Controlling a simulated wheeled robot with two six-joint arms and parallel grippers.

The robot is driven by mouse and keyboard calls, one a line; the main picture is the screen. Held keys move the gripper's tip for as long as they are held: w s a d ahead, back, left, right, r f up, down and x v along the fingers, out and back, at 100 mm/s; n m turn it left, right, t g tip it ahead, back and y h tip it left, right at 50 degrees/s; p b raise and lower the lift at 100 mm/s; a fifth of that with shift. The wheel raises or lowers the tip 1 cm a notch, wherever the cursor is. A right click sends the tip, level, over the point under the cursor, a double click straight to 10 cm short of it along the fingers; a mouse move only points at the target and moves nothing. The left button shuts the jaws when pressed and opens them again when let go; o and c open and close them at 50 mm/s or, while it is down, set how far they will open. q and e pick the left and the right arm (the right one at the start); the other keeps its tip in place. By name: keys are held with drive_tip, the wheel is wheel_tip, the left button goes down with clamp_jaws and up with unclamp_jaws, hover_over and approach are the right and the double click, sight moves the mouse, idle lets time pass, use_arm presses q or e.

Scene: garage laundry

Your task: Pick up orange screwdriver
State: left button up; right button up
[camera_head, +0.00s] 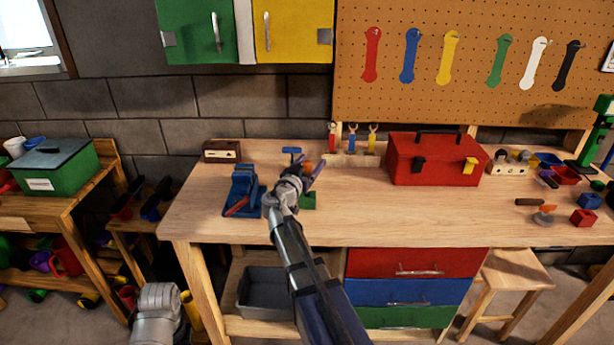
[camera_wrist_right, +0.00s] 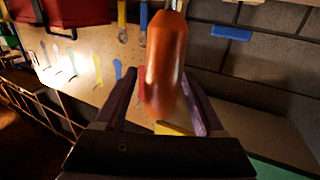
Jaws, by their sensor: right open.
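The orange screwdriver's handle (camera_wrist_right: 166,65) stands large between the two fingers of my right gripper (camera_wrist_right: 161,80) in the right wrist view. The fingers are apart, one on each side of it; contact is not clear. In the head view, a small orange part of the screwdriver (camera_head: 308,165) shows at my right gripper (camera_head: 309,172), above the workbench (camera_head: 360,215). The screwdriver's shaft is hidden.
A blue vise (camera_head: 241,190) stands left of my right gripper. A green item (camera_head: 308,201) is just below it. Small tools (camera_head: 352,140) stand in a holder behind. A red toolbox (camera_head: 433,160) is to the right. The bench's front middle is clear.

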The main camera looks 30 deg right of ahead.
drive_tip(key=shift+w+d, duration=0.25)
clamp_jaws()
idle(0.4)
